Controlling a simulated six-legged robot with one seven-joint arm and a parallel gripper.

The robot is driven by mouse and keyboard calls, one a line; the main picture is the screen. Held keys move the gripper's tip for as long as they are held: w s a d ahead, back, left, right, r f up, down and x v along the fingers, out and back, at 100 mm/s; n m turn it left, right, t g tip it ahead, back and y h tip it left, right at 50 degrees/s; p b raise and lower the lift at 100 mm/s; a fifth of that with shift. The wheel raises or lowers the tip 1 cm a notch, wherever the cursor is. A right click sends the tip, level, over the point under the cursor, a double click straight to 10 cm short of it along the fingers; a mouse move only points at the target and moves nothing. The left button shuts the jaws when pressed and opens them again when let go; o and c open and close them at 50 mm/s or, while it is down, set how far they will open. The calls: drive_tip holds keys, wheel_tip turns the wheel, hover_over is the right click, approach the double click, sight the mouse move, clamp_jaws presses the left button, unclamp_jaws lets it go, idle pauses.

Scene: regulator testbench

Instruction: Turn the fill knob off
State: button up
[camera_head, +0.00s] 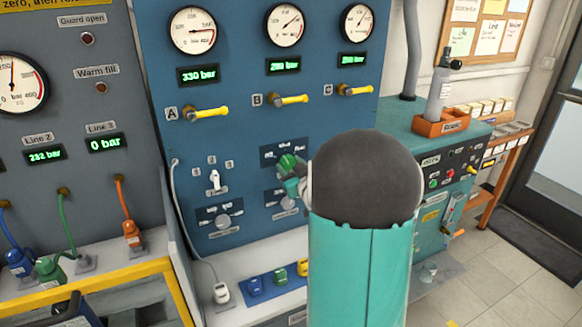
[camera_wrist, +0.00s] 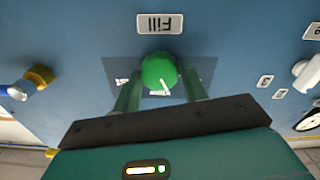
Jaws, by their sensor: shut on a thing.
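The fill knob (camera_wrist: 161,72) is round and green with a white pointer line. In the head view the green knob (camera_head: 288,162) shows at the left of my gripper (camera_head: 290,178), on the blue panel. My arm hides part of the panel there. Lettering on the plate is partly covered, so I cannot read the setting.
The blue panel (camera_head: 240,115) carries gauges, green displays and yellow levers A (camera_head: 207,112), B (camera_head: 290,99) and C (camera_head: 355,90) above. A white selector switch (camera_head: 215,180) and grey knobs sit nearby. Coloured connectors (camera_head: 280,276) lie on the ledge below.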

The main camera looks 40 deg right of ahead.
drive_tip(key=n, duration=0.3)
drive_tip(key=shift+n, duration=2)
drive_tip(key=o, duration=1)
drive_tip(key=v, duration=1.3)
drive_tip(key=shift+s+a, duration=0.2)
drive_tip(key=shift+s, duration=0.15)
